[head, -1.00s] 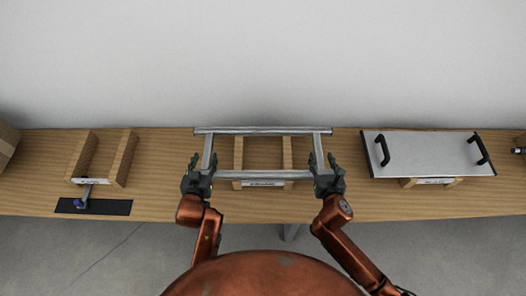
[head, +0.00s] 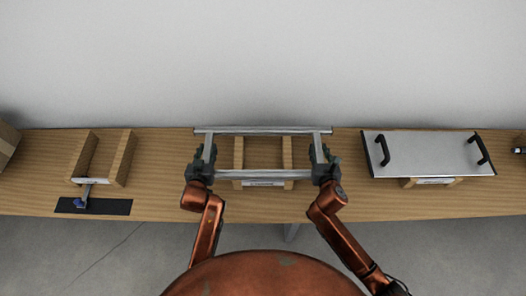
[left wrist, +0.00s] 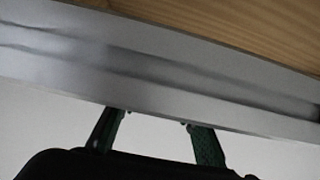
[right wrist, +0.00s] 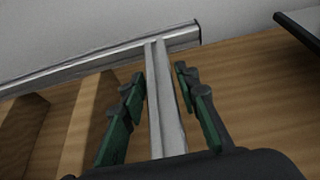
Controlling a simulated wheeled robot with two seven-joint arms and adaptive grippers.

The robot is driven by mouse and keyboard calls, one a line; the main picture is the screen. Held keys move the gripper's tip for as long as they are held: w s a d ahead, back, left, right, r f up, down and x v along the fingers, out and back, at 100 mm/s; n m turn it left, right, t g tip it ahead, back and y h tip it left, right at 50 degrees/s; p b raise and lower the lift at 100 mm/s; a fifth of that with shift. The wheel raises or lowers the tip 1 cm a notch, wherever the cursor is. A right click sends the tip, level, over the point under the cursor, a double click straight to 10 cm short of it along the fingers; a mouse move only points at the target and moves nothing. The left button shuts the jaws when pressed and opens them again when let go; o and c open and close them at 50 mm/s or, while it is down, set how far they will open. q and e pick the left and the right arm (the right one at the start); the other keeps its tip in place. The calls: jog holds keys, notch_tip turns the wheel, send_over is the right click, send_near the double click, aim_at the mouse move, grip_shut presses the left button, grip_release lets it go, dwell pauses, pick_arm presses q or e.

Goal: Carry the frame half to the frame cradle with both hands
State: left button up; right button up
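The frame half (head: 262,130) is a silver rectangle of metal bars. It lies over a wooden cradle (head: 239,153) at the middle of the bench. My left gripper (head: 203,158) is at the frame's left side bar, near its front corner. In the left wrist view a wide metal bar crosses the picture and hides its fingertips; the visible fingers are apart. My right gripper (head: 322,158) is at the right side bar. In the right wrist view its fingers (right wrist: 155,95) are open on either side of that bar (right wrist: 166,110), with gaps. An empty wooden cradle (head: 123,158) stands at the left.
A grey panel with two black handles (head: 425,150) rests on a wooden support at the right. Cradle labels are unreadable. Bare bench (head: 165,170) lies left of the frame.

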pick_arm(q)
grip_shut()
pick_arm(e)
grip_shut()
pick_arm(q)
jog(key=shift+r, duration=0.25)
pick_arm(e)
jog(key=shift+r, duration=0.2)
